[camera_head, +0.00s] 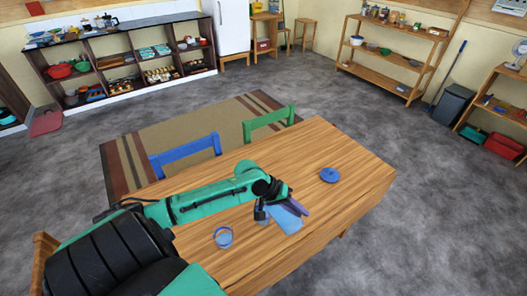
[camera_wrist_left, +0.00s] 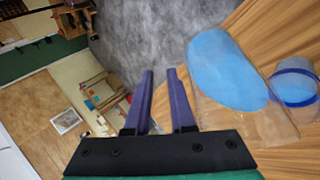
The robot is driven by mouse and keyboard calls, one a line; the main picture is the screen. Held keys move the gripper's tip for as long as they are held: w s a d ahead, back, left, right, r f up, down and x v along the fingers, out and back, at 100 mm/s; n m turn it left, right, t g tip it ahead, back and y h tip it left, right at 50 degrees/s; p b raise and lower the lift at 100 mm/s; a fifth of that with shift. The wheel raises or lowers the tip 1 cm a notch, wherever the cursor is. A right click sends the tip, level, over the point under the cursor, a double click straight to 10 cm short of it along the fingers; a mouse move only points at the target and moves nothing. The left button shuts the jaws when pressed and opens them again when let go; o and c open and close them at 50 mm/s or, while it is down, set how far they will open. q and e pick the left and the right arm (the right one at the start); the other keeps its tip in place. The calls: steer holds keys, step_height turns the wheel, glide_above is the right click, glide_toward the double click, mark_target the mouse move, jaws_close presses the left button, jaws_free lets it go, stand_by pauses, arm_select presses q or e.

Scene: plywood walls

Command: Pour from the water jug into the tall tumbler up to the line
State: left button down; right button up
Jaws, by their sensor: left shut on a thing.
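The water jug (camera_head: 287,219) is clear with light blue water, below my left gripper in the head view. It shows larger in the wrist view (camera_wrist_left: 230,68). The tall tumbler (camera_head: 223,238) looks like the clear vessel with a blue band, standing on the table left of the jug. A banded clear vessel with blue in its lower part shows in the wrist view (camera_wrist_left: 297,88), apart from the fingers. My left gripper (camera_head: 282,204) is shut on the jug; its purple fingers show in the wrist view (camera_wrist_left: 165,100). The grip spot and the jug's tilt are unclear.
The wooden table (camera_head: 320,150) is clear at its far side apart from a round blue object (camera_head: 330,175). A blue chair (camera_head: 185,152) and a green chair (camera_head: 268,122) stand at its far edge. Shelves line the walls, far from the table.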

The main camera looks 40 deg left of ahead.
arm_select(q)
steer(key=shift+a+r, duration=0.1)
steer(key=shift+r, duration=0.1)
steer(key=shift+a+r+h+b, duration=0.25)
steer(key=shift+r+h+b, duration=0.3)
steer(key=shift+r+h, duration=0.1)
stand_by(1.0)
steer(key=shift+a+r+h+b, duration=0.25)
steer(key=shift+r+b, duration=0.15)
stand_by(1.0)
